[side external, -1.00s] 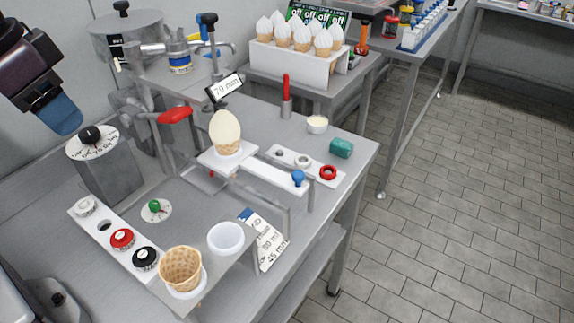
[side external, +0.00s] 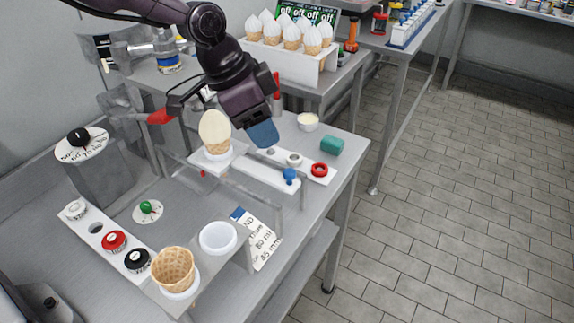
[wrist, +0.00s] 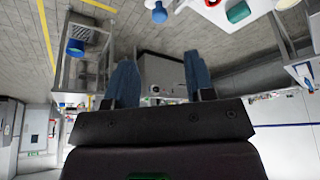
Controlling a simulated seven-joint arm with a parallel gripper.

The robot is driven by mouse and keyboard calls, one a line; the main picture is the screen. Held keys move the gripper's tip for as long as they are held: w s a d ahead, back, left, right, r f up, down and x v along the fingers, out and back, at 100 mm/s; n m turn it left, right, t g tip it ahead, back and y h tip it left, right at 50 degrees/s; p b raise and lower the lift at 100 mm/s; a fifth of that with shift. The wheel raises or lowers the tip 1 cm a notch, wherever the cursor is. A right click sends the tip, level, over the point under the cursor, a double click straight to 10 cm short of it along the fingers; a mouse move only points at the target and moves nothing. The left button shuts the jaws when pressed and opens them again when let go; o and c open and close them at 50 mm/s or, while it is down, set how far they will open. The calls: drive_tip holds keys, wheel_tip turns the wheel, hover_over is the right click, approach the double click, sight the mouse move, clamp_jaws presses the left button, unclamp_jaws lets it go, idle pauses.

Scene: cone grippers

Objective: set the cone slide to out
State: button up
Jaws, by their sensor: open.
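A white slide bar (side external: 258,172) with a blue knob (side external: 290,176) at its near right end lies on the steel bench. At its other end a filled cone (side external: 215,132) stands upright in a white holder. My gripper (side external: 263,134) hangs above and beyond the bar, to the right of the filled cone, apart from the knob. In the wrist view my gripper (wrist: 160,72) has its two blue fingers spread with nothing between them. The blue knob (wrist: 160,13) shows there at the top edge.
A white plate holds a red ring (side external: 319,170) and a pale ring. A green block (side external: 332,146) and a small cup (side external: 308,121) stand behind. A steel rail (side external: 262,193) runs in front of the slide. An empty waffle cone (side external: 173,268) stands at the near end.

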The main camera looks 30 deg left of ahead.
sight(291, 172)
drive_tip(key=x, duration=1)
drive_tip(key=shift+w+d+f, duration=0.1)
drive_tip(key=shift+f, duration=0.3)
drive_tip(key=shift+d, duration=0.1)
clamp_jaws()
